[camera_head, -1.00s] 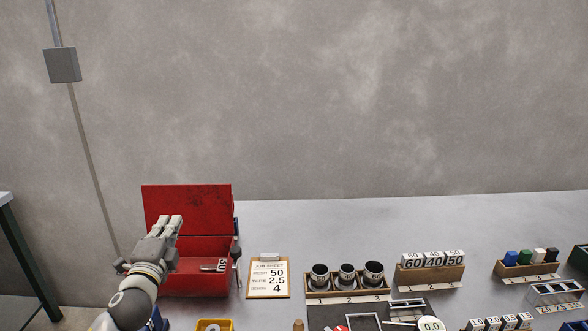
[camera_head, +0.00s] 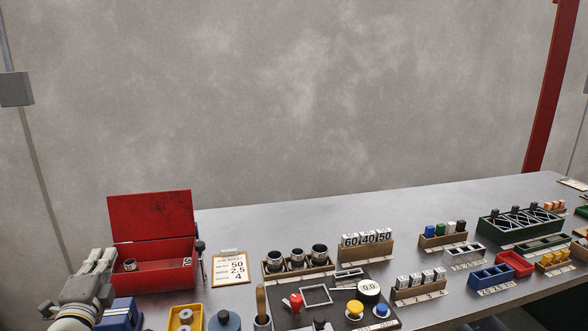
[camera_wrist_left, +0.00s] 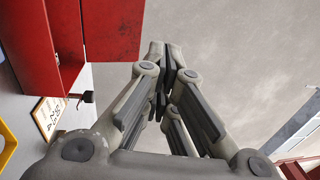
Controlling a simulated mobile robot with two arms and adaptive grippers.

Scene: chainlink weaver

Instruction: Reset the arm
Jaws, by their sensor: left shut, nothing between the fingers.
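My left gripper (camera_head: 98,262) is at the lower left of the head view, in front of the left end of the open red toolbox (camera_head: 165,255). Its fingers are shut with nothing between them. In the left wrist view the gripper (camera_wrist_left: 168,50) fills the middle, its fingertips together against the grey wall. The red toolbox (camera_wrist_left: 112,28) shows at the upper left there, apart from the fingers. My right gripper is in neither view.
A job sheet (camera_head: 230,268), a rack of three dark cups (camera_head: 298,261) and a dark board (camera_head: 340,298) stand right of the toolbox. Blue (camera_head: 118,315) and yellow (camera_head: 186,318) bins sit at the front. The rear bench strip (camera_head: 290,225) is clear.

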